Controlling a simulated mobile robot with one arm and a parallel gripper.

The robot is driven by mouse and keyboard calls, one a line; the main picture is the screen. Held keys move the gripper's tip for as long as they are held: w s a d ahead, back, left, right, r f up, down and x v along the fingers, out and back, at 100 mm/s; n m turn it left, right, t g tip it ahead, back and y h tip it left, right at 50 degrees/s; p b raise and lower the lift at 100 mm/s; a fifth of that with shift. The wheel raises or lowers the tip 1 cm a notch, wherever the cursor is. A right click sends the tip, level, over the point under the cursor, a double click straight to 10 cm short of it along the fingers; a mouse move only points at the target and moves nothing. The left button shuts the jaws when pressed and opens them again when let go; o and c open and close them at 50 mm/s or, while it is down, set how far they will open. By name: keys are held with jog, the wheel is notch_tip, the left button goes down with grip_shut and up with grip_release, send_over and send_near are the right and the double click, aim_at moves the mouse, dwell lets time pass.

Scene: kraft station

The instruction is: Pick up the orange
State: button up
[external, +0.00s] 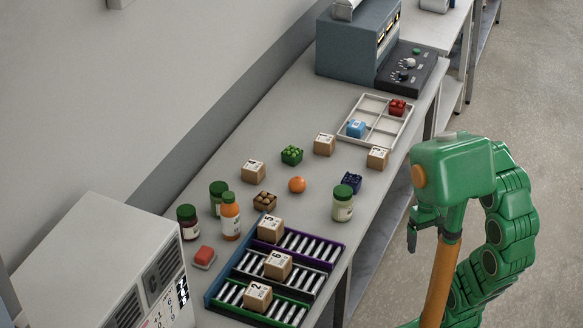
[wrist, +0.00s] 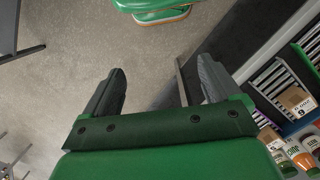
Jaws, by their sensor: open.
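The orange (external: 297,185) is a small round fruit on the grey table (external: 222,163) in the external view. It lies near the middle of the table, between a green crate of round items and a white-labelled jar. My gripper (external: 426,239) hangs off the table's right side, well away from the orange, with its fingers pointing down. In the wrist view my gripper (wrist: 163,85) is open and empty, with floor between its fingers. The orange is not visible in the wrist view.
Cardboard boxes (external: 253,171), jars (external: 342,204), an orange bottle (external: 230,216) and small crates stand around the orange. A roller rack (external: 325,257) is at the front, a white divided tray (external: 373,103) at the back right.

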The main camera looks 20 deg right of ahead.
jog(key=w+a+r, duration=0.1)
jog(key=w+r, duration=0.2)
jog(key=w, duration=1.2)
jog(key=n+t, duration=0.2)
send_over(297, 178)
jog(key=d, duration=0.1)
notch_tip(297, 178, down, 13)
jog(key=shift+s+f, duration=0.1)
jog(key=shift+w+a+f, duration=0.1)
jog(key=shift+w+f, duration=0.1)
jog(key=shift+f, duration=0.05)
jog(key=shift+s+a+f, duration=0.1)
jog(key=shift+a+f, duration=0.1)
jog(key=shift+f, duration=1.75)
jog(key=shift+s+a+f, duration=0.1)
jog(key=shift+a+f, duration=0.1)
jog(key=shift+f, duration=1.7)
jog(key=shift+c, duration=0.3)
